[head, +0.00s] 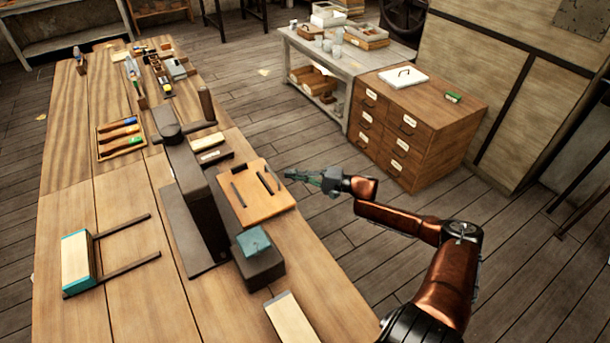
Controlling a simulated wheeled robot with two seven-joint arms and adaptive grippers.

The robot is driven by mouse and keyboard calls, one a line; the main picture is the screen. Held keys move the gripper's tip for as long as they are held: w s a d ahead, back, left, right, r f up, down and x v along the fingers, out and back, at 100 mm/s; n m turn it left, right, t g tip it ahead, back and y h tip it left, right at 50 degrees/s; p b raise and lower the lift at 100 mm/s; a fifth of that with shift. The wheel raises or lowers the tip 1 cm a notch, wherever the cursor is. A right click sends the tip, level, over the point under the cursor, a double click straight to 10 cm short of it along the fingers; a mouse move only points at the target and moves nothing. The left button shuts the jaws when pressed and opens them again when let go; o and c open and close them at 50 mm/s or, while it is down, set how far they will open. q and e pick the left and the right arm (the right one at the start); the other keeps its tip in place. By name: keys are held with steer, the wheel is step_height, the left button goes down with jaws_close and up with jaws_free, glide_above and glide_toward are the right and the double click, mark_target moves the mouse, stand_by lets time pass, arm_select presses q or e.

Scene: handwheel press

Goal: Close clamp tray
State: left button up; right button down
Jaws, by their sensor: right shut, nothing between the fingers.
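A pale wooden tray-like piece (76,262) with teal ends lies on the bench at left, with two dark rails (125,226) reaching from it toward the press. The dark press (195,195) stands mid-bench. To its right is an orange-brown wooden board (262,203) with dark bars on it. I cannot tell for certain which of these is the clamp tray. My right gripper (289,174) is shut and empty, apart from the board and just past its right edge, pointing left. My left gripper is out of view.
A teal-topped dark block (254,243) and a pale block (291,318) sit near the bench's right edge. A tool tray (121,138) and several tools lie farther back. A drawer cabinet (418,128) stands beyond my right arm. Open floor separates it from the bench.

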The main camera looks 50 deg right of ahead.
mark_target(263, 179)
steer(key=shift+w+a+r, duration=0.1)
steer(key=shift+w+a, duration=0.15)
steer(key=shift+a, duration=0.8)
steer(key=shift+a, duration=0.1)
steer(key=a+p, duration=0.1)
steer(key=w+a+p, duration=0.1)
steer(key=a, duration=0.2)
steer(key=shift+w+r+p, duration=0.15)
steer(key=shift+r+p, duration=0.15)
steer(key=shift+p, duration=0.1)
steer(key=shift+a+f, duration=0.1)
steer(key=shift+f, duration=0.05)
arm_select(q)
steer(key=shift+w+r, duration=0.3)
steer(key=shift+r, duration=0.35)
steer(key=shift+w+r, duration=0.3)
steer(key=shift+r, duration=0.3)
arm_select(e)
steer(key=shift+f, duration=0.15)
steer(key=shift+d, duration=0.2)
